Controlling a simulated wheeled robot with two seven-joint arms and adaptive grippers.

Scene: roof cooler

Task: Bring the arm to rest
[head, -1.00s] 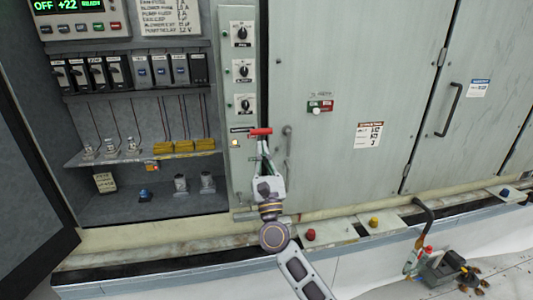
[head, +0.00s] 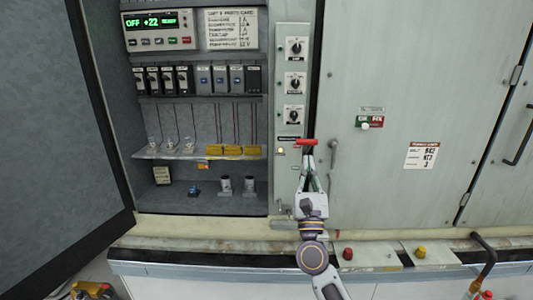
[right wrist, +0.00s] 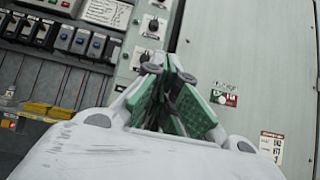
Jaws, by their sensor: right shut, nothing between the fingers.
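My right gripper (head: 308,160) is in front of the narrow grey control panel in the head view, its arm coming up from the bottom edge. Its fingers point up, just below a red handle (head: 306,142). I cannot tell whether they touch it. In the right wrist view the gripper (right wrist: 170,62) has its fingers together at the tips with nothing between them, green pads showing. My left gripper is not in view.
An open cabinet with breakers (head: 222,80) and a display (head: 158,30) is at the left, its dark door (head: 60,110) swung wide. Closed grey doors (head: 425,80) fill the right. A ledge with a red button (head: 347,254) and a yellow button (head: 420,252) runs below.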

